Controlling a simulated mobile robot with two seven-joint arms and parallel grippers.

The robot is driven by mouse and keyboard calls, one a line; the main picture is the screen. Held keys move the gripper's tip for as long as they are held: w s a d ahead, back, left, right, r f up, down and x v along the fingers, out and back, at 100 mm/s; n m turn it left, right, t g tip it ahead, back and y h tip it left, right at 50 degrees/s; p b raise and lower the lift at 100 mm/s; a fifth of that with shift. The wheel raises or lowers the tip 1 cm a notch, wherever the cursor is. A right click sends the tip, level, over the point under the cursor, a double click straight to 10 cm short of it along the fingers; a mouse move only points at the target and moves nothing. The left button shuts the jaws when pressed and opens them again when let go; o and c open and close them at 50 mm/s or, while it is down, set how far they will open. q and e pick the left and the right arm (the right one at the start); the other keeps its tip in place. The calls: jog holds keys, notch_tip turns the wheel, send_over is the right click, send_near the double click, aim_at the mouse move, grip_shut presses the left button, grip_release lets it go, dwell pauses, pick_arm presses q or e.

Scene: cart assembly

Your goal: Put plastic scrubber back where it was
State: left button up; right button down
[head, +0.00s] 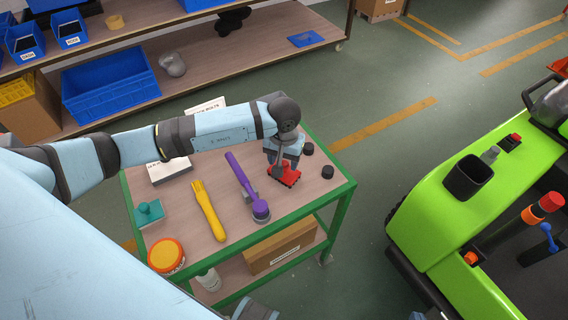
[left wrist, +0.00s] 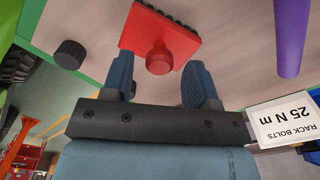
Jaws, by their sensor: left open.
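The red plastic scrubber (head: 287,178) lies on the cart's top toward its right side. In the left wrist view the scrubber (left wrist: 170,38) shows a square red plate with a round knob and dark bristles along one edge. My left gripper (head: 279,166) is right at the scrubber and partly hides it in the head view. In the left wrist view the left gripper (left wrist: 158,72) is open, with its fingertips apart on either side of the knob's line; whether they touch it I cannot tell. My right gripper is not in view.
The green-framed cart (head: 334,199) also carries a purple brush (head: 241,177), yellow brush (head: 208,211), teal knobbed block (head: 149,212), orange-lidded jar (head: 166,256) and black caps (head: 327,172). A green vehicle (head: 432,217) stands right, across open floor. Shelves stand behind.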

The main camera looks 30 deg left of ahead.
aim_at(284, 163)
pick_arm(q)
notch_tip(284, 163, up, 10)
jog(key=shift+f+b, duration=0.15)
jog(key=shift+b, duration=0.15)
dwell(0.4)
